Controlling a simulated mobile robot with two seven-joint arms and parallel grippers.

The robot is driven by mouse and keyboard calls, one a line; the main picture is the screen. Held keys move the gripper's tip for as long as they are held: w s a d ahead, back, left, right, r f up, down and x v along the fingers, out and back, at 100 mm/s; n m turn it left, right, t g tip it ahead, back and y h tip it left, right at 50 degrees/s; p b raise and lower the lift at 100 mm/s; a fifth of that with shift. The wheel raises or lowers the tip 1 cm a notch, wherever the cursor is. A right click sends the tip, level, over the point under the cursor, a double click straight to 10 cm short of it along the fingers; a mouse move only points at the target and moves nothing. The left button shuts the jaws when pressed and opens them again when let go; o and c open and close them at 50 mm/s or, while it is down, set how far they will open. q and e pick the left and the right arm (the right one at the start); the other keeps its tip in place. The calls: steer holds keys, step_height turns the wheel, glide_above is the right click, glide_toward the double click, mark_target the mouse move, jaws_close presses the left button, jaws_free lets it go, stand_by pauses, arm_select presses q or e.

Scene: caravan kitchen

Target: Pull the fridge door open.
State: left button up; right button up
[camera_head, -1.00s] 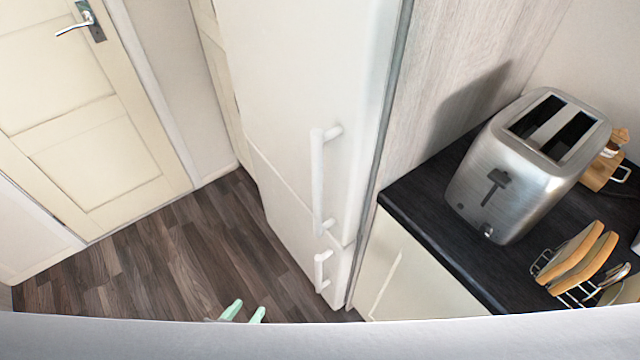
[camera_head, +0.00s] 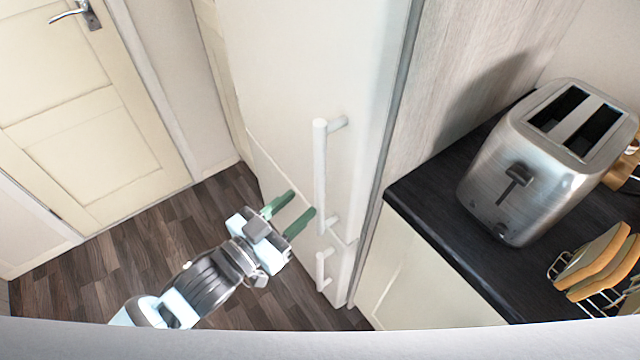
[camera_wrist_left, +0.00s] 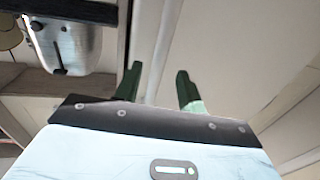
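The fridge door (camera_head: 285,90) is white and shut flat against its frame. Its long white vertical bar handle (camera_head: 320,175) stands off the door near the right edge. A shorter white handle (camera_head: 320,272) sits on the lower door below it. My left gripper (camera_head: 302,203) has green fingers and is open, just left of the lower part of the long handle. In the left wrist view, a pale bar that looks like the handle (camera_wrist_left: 160,50) runs between the two open fingers (camera_wrist_left: 159,70). The fingers are not closed on it. My right gripper is not in view.
A steel toaster (camera_head: 545,165) and a rack with bread slices (camera_head: 595,262) stand on the dark counter (camera_head: 430,190) to the right. A cream room door (camera_head: 85,120) is at the left. The wooden floor (camera_head: 180,220) in front of the fridge is clear.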

mark_target(316, 191)
arm_select(q)
steer(key=x, duration=0.7)
steer(key=shift+w+d, duration=0.1)
steer(key=shift+w, duration=0.05)
steer(key=shift+c, duration=0.4)
jaws_close()
